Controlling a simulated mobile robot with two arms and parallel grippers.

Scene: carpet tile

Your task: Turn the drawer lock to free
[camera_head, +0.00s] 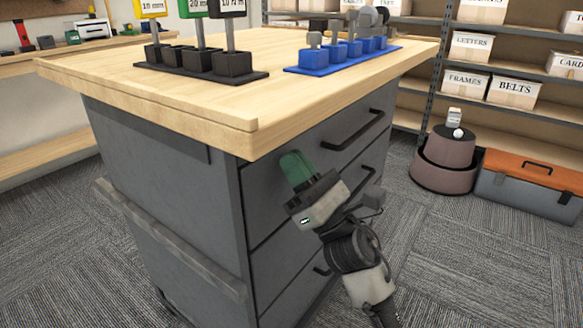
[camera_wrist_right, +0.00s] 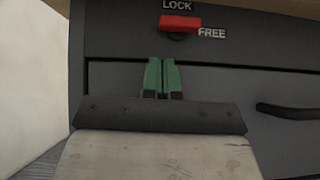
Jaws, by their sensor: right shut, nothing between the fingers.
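The drawer lock (camera_wrist_right: 180,24) is a red handle on the dark grey cabinet front, at the top of the right wrist view. It lies roughly level. The word LOCK is above it and the word FREE is at its right, level with its right end. My right gripper (camera_wrist_right: 162,64) has green fingers pressed together with nothing between them. The fingertips appear just below the lock; whether they touch the front, I cannot tell. In the head view, my right gripper (camera_head: 288,156) is at the cabinet's upper front, and the lock does not show. My left gripper is not in view.
The cabinet's wooden top (camera_head: 180,90) overhangs above my right gripper. A drawer handle (camera_wrist_right: 290,111) sticks out to the right. Blue (camera_head: 345,56) and black block racks (camera_head: 200,66) stand on top. A toolbox (camera_head: 530,185) stands on the carpet at the right.

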